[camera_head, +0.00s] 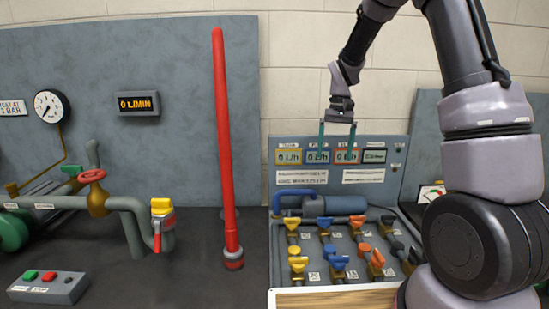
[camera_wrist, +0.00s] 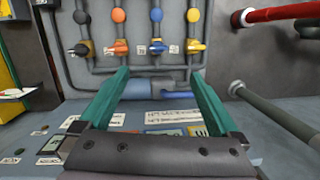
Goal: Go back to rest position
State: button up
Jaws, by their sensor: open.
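My gripper (camera_head: 338,140) is open and empty, with two green fingers pointing down. In the head view it hangs in front of the panel with the flow displays (camera_head: 340,165). Its fingers also show in the wrist view (camera_wrist: 152,95), spread apart with nothing between them. My arm comes in from the right and bends over the panel. Below the gripper, a blue cylinder (camera_head: 335,205) lies along the foot of the panel. It also shows beyond the fingers in the wrist view (camera_wrist: 150,90).
Several valves with yellow, blue and orange handles (camera_head: 338,263) stand in front of the panel. A tall red pole (camera_head: 224,140) rises left of it. A button box (camera_head: 48,287), a yellow-topped valve (camera_head: 162,207) and pipes (camera_head: 135,225) stand further left.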

jog(key=s+d+r+m+t+y, duration=0.1)
jog(key=s+d+r+m+t, duration=0.2)
jog(key=s+r, duration=0.9)
jog(key=s+d+r+t, duration=0.1)
jog(key=s+r+t, duration=0.5)
jog(key=s, duration=0.5)
jog(key=shift+s+r, duration=0.15)
jog(key=shift+r, duration=0.35)
